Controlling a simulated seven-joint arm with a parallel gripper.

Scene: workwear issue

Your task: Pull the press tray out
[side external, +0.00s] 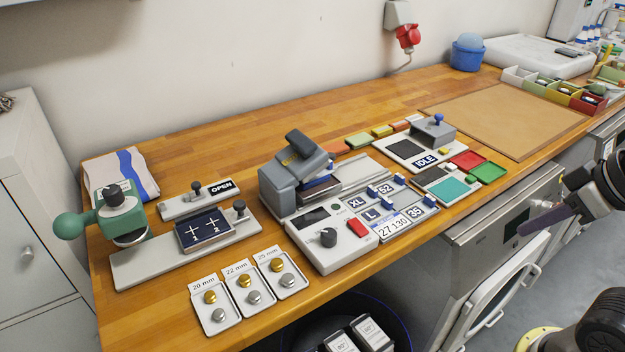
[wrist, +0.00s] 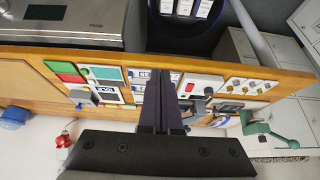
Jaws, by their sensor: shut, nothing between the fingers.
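The grey press (side external: 280,188) stands mid-bench with its dark-handled head tilted up. Under the head is a dark blue and white layered part (side external: 320,184), and a pale grey flat rail (side external: 362,176) runs off to its right. I cannot tell exactly which part is the tray. My gripper (side external: 524,228) is at the right of the side view, beyond the bench's front edge, well apart from the press. In the wrist view my gripper's dark fingers (wrist: 163,76) are together with nothing between them, and they hide part of the bench around the press.
A control box with a red button (side external: 355,227) and a black knob stands before the press. Size tags (side external: 385,188) lie right of it. Button cards (side external: 245,287) and a green hand press (side external: 115,208) are left. A brown board (side external: 510,115) lies clear at right.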

